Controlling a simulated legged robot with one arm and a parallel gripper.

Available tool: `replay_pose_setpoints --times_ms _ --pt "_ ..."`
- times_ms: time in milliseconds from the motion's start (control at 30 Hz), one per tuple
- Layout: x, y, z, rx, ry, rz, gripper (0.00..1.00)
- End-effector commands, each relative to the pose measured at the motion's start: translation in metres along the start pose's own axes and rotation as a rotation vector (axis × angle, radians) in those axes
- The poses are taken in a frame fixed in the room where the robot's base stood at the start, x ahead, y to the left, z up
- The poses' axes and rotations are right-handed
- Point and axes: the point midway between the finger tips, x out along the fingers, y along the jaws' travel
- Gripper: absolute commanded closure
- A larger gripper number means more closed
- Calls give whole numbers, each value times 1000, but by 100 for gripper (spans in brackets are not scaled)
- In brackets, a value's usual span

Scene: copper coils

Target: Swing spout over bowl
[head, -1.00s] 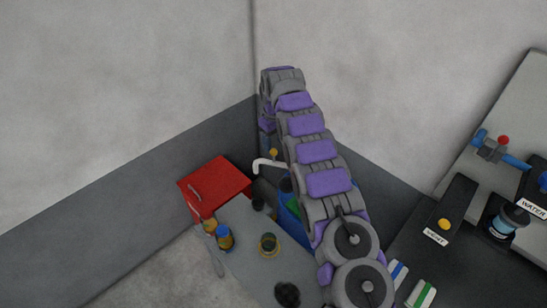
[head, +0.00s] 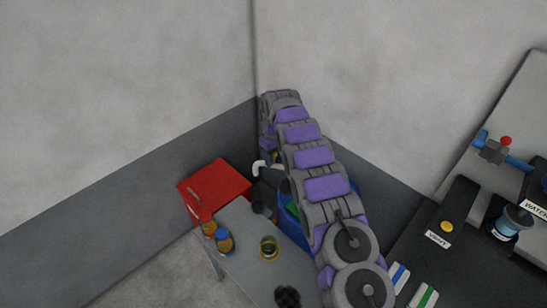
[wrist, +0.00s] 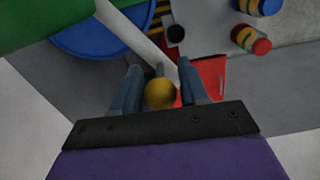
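My gripper (wrist: 160,82) is open, with its two blue-grey fingers on either side of a yellow ball knob (wrist: 160,94). Small gaps show beside the knob. A pale spout (wrist: 140,40) runs diagonally up and left from near the knob in the wrist view, along the edge of a round blue vessel (wrist: 100,42), likely the bowl. In the head view, the white curved spout (head: 259,167) shows left of my arm. The blue vessel (head: 292,225) is partly hidden behind my arm. The knob is not clearly visible there.
A red cabinet (head: 214,187) stands left of the spout. A green object (wrist: 40,20) lies over the blue vessel. Walls are close behind.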

Motion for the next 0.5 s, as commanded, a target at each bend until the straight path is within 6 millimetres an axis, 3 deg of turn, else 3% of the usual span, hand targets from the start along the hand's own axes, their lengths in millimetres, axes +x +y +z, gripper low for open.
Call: replay_pose_setpoints --times_ms 433,500 --pt "0 -1 0 0 0 0 100" --pt "0 -1 0 -1 -1 0 100"
